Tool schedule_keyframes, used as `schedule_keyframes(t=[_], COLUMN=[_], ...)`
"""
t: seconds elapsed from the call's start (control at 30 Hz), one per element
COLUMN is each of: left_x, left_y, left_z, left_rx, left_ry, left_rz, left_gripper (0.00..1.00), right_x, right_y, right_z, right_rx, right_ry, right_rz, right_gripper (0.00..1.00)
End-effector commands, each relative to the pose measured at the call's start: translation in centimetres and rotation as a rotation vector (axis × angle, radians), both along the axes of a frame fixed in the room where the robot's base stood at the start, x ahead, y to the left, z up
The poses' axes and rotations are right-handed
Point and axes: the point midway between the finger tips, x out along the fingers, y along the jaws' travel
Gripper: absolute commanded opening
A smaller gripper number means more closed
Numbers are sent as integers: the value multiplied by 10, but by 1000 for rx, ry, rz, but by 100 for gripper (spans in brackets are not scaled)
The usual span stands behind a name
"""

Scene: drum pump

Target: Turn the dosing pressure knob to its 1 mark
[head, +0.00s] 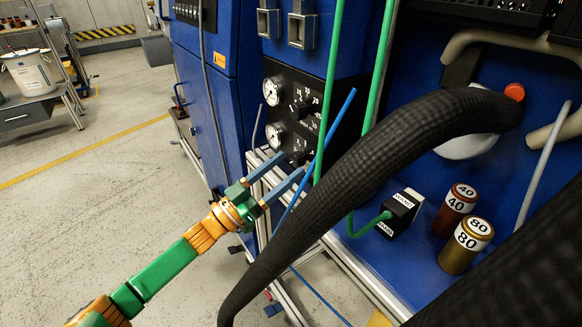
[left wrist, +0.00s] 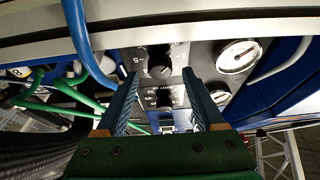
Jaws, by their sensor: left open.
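A black panel on the blue machine carries two black knobs, each beside a round white gauge. The upper knob (head: 299,107) and lower knob (head: 297,156) have white scales around them. The labels are too small to tell which knob is the dosing pressure one. My left gripper (head: 291,164) is open, its two blue fingers reaching toward the lower knob, which they partly hide. In the left wrist view the panel appears upside down; the lower knob (left wrist: 160,65) lies just beyond the gap between the open fingertips. I cannot tell whether they touch it. My right gripper is not in view.
A thick black corrugated hose (head: 380,150) arches across the front at right. A blue tube (head: 325,150) and green hoses (head: 333,90) hang near the panel. An aluminium frame rail (head: 358,272) runs below. Brown canisters (head: 466,245) stand at right. The floor at left is open.

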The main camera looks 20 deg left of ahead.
Motion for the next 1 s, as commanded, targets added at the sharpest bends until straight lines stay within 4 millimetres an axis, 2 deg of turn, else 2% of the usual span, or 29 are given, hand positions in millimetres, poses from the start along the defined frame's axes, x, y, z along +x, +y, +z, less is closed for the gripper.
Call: schedule_keyframes(t=[0.2, 0.47, 0.7, 0.73, 1.0], left_x=[17, 19, 18, 18, 18], left_y=[-10, -10, -10, -10, -10], left_z=[8, 7, 7, 7, 6], left_rx=[1, 1, 1, 1, 20], left_ry=[1, 3, 3, 3, -7], left_rz=[2, 2, 3, 3, 2], left_gripper=[70, 70, 6, 0, 0], right_x=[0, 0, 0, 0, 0], right_y=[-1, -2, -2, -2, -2], right_z=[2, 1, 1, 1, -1], right_rx=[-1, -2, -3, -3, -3], right_ry=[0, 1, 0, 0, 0], right_rz=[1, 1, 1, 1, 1], right_gripper=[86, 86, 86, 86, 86])
